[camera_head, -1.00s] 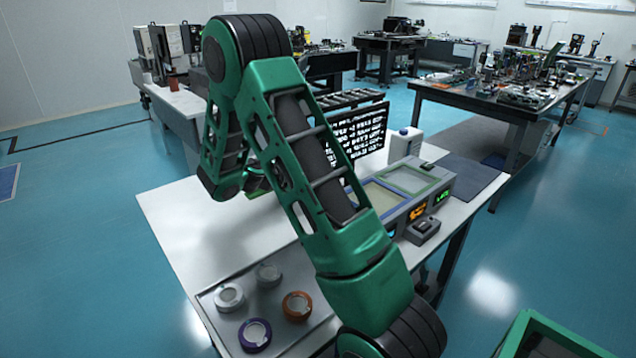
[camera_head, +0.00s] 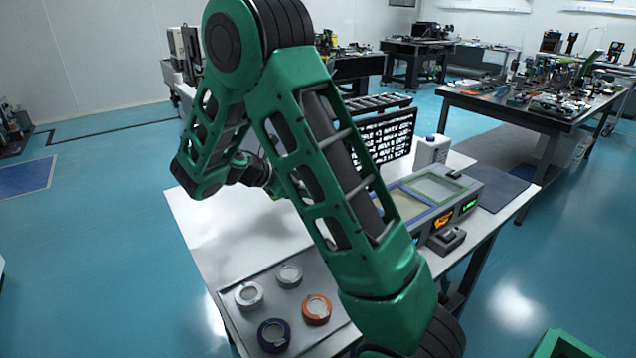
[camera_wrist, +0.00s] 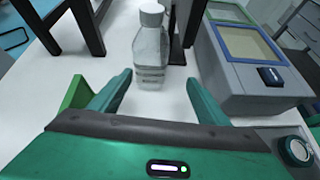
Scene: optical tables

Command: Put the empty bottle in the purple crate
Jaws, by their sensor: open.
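In the head view, my own arm hides the gripper, and I cannot make out this bottle there. A white bottle (camera_head: 432,152) with a blue cap stands beside the monitor in the head view. No purple crate shows in either view.
A grey device (camera_head: 440,205) with framed trays and lit displays stands on the white table (camera_head: 215,235); it also lies right of the bottle in the wrist view (camera_wrist: 225,75). A tray holds several round rings. A green crate edge (camera_head: 562,346) shows at lower right.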

